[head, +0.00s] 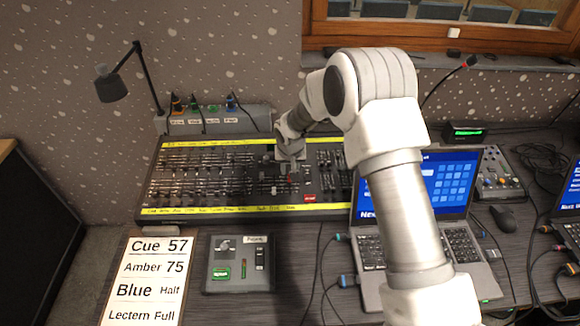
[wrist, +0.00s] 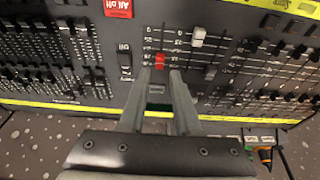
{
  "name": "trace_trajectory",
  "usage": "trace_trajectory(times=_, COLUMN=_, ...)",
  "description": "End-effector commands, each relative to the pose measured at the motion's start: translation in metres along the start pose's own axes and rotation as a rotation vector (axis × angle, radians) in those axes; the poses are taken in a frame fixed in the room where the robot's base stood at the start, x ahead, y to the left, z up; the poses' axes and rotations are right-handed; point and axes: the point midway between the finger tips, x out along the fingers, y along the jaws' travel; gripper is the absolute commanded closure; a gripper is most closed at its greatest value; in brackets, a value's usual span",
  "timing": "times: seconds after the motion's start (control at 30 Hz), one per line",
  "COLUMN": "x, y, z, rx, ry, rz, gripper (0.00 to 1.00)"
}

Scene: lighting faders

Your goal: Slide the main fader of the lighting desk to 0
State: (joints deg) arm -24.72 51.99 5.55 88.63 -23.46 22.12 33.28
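The lighting desk (head: 215,183) is a wide dark console with yellow label strips along its long edges. A red fader cap (wrist: 159,61) sits partway along its slot in the wrist view; it also shows below my gripper in the head view (head: 291,179). The desk's lettering beside it is too small to read surely, so I cannot confirm it as the main fader. My gripper (wrist: 160,72) points down at the desk, its fingers apart on either side of the red cap. Small gaps seem to show between cap and fingers. In the head view my gripper (head: 290,157) partly hides the desk.
A white fader cap (wrist: 198,37) stands close to the red one. A red "All off" button (wrist: 118,8) lies nearby. Rows of black faders surround them. An open laptop (head: 420,190) stands right of the desk; a small control box (head: 240,264) and a cue card (head: 146,282) lie in front.

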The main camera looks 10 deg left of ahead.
Motion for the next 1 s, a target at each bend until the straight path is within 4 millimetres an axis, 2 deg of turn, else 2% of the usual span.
trace_trajectory(times=0.13, x=0.024, y=0.000, z=0.002, rx=0.001, ry=0.000, rz=0.000, gripper=0.69)
trace_trajectory(times=0.33, x=0.043, y=0.000, z=0.002, rx=0.001, ry=0.001, rz=-0.001, gripper=0.69)
trace_trajectory(times=0.53, x=0.051, y=0.000, z=0.001, rx=0.001, ry=0.000, rz=0.000, gripper=0.69)
trace_trajectory(times=0.87, x=0.051, y=0.000, z=0.000, rx=0.001, ry=0.000, rz=0.000, gripper=0.69)
trace_trajectory(times=1.0, x=0.051, y=0.000, z=0.000, rx=0.001, ry=0.000, rz=0.000, gripper=0.90)
